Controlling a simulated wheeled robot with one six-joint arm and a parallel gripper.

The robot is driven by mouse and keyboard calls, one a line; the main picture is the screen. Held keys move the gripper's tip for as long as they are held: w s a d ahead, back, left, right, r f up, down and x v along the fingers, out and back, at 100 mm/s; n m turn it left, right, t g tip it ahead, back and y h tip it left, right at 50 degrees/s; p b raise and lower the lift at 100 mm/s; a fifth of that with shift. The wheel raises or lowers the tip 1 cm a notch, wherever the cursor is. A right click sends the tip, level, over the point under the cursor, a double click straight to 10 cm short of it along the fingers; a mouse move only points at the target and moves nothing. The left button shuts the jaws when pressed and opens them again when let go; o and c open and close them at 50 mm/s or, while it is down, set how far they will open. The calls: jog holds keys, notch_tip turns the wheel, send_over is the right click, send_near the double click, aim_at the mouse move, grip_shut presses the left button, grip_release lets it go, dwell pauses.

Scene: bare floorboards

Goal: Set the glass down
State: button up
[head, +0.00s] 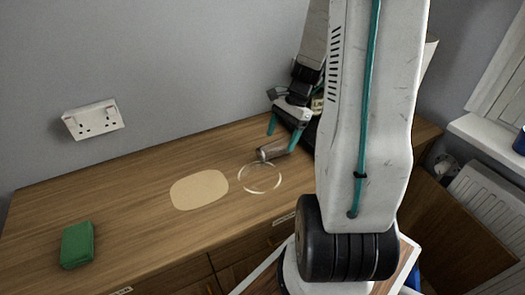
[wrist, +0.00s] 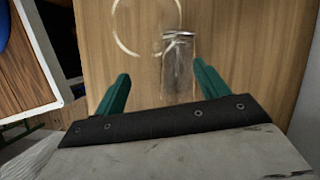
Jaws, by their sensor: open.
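A clear glass (head: 273,150) appears to lie on its side on the wooden cabinet top, just behind a pale ring (head: 260,178) on the wood. My gripper (head: 281,138) is open, its teal fingers over the glass's right end. In the wrist view the glass (wrist: 178,68) reaches between my gripper's fingers (wrist: 160,73), closer to the right finger. One end of it points away from my gripper, beside the ring (wrist: 143,27). I cannot tell whether a finger touches the glass.
A pale tan oval patch (head: 199,189) is left of the ring. A green block (head: 77,245) lies near the cabinet's left front. A wall socket (head: 94,120) is above the back edge. A radiator (head: 488,196) stands at the right. The wood between patch and block is clear.

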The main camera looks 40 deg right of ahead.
aim_at(272, 144)
jog(key=shift+w+d+m+t, duration=0.25)
jog(key=shift+w+m, duration=0.1)
jog(key=shift+w, duration=0.15)
jog(key=shift+w+d+m+t, duration=0.15)
jog(key=shift+w+d+m, duration=0.1)
jog(key=shift+w+m, duration=0.3)
jog(key=shift+m, duration=0.1)
jog(key=shift+f, duration=0.25)
jog(key=shift+h, duration=0.3)
jog(key=x, duration=0.7)
jog(key=shift+w, duration=0.3)
jog(key=c, duration=1.3)
jog(key=shift+r, duration=0.1)
